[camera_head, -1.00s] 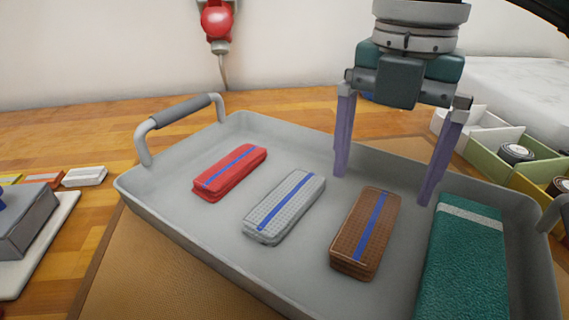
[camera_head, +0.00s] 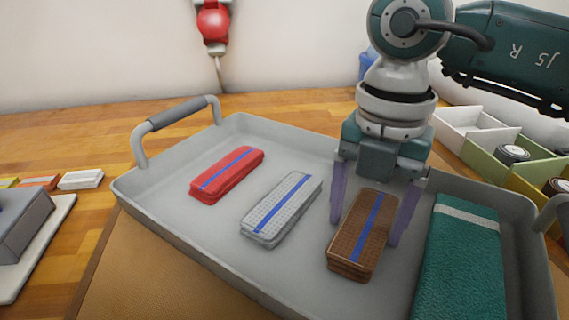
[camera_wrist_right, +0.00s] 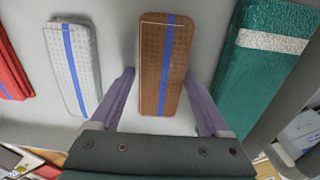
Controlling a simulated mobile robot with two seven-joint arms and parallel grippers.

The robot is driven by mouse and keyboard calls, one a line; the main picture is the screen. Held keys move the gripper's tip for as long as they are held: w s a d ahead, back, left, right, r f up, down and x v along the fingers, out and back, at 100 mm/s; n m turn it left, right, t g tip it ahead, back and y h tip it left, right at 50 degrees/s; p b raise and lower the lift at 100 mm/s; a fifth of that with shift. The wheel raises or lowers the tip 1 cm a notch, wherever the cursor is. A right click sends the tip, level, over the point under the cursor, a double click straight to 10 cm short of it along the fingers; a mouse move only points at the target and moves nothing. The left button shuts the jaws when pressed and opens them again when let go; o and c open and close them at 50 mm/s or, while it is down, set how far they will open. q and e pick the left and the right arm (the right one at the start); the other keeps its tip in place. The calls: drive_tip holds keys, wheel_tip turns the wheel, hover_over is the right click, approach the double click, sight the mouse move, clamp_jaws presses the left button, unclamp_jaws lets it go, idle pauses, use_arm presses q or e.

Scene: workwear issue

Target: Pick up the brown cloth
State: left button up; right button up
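The brown cloth (camera_head: 352,250), folded with a blue stripe, lies in the grey tray (camera_head: 134,190) between a grey cloth and a green towel. It also shows in the right wrist view (camera_wrist_right: 154,75). My right gripper (camera_head: 364,228) is open and points down into the tray. My left gripper is not in view.
A grey cloth (camera_head: 281,208) and a red cloth (camera_head: 227,174) lie left of the brown one. A green towel (camera_head: 460,260) lies close on the right. Open bins (camera_head: 476,125) stand at the back right. Bare tray floor lies between the cloths.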

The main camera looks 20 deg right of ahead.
drive_tip(key=c, duration=0.9)
drive_tip(key=shift+c, duration=0.2)
